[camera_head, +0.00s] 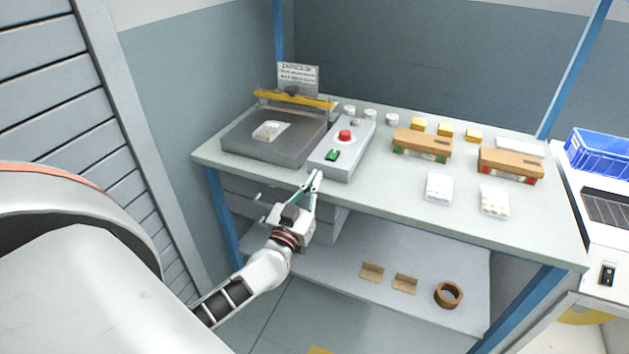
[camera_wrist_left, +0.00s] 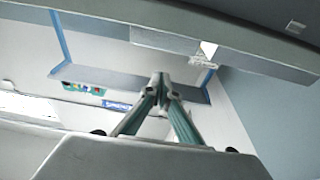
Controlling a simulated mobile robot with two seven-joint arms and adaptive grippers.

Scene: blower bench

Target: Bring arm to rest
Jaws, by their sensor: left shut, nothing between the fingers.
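My left gripper (camera_head: 315,180) shows in the head view in front of the bench's front edge, beside the grey control box. Its fingers are together with nothing between them. The closed fingertips also show in the left wrist view (camera_wrist_left: 160,82), with the room's walls beyond them. My left arm comes in from the lower left. My right gripper is in neither view.
The bench (camera_head: 390,195) carries a grey blower tray (camera_head: 245,145), a control box (camera_head: 335,165) with a red button (camera_head: 345,134), brown boxes (camera_head: 422,145) and white packs (camera_head: 438,187). A tape roll (camera_head: 449,294) lies on the lower shelf. A blue crate (camera_head: 600,152) stands at right.

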